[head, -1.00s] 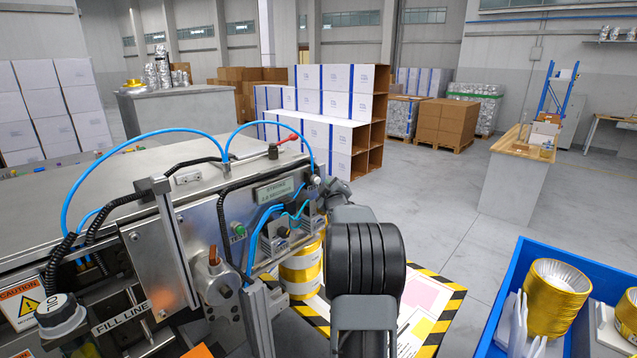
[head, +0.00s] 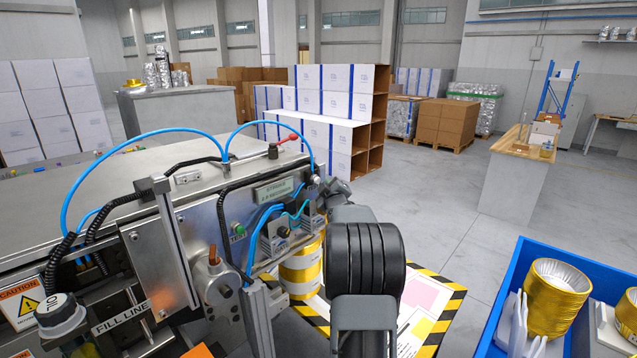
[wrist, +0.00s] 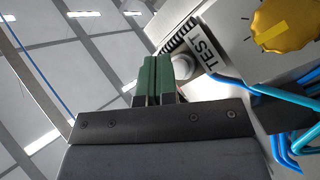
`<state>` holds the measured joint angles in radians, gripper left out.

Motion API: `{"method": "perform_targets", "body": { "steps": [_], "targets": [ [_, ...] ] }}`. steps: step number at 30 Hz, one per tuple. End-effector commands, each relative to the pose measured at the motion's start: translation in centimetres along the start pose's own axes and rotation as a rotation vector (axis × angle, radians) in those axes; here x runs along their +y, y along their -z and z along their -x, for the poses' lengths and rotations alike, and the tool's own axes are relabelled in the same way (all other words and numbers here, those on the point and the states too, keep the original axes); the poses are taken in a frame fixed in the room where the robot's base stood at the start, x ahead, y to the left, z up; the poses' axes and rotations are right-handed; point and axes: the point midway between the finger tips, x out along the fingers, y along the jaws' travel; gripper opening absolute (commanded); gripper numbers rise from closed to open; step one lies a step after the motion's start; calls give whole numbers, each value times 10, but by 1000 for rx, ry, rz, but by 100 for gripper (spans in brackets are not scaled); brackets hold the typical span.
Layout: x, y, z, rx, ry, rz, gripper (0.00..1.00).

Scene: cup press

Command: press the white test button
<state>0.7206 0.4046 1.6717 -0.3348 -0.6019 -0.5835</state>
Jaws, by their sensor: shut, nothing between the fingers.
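In the wrist view the white test button (wrist: 182,67) is a pale round cap beside the black-on-white TEST label (wrist: 203,51). My gripper (wrist: 152,62) is shut and empty, its green fingertips together. The tips are just left of the button in the picture and partly overlap its edge; I cannot tell whether they touch it. In the head view my gripper (head: 325,188) is by the right end of the steel machine (head: 185,215). I cannot make out the white button there.
A yellow knob (wrist: 283,25) and blue hoses (wrist: 262,92) are close to the button. A green button (head: 238,228) is on the machine's front. A blue crate (head: 505,290) with gold foil cups (head: 556,298) is at the right. Open floor lies beyond.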

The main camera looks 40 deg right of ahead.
Motion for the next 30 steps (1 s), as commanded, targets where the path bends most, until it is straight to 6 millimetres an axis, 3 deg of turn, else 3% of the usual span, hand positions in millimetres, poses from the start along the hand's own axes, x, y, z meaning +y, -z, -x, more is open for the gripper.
{"method": "perform_targets", "body": {
  "steps": [30],
  "targets": [
    [-5, 4, -8, -1, 1, 0, 0]
  ]
}}
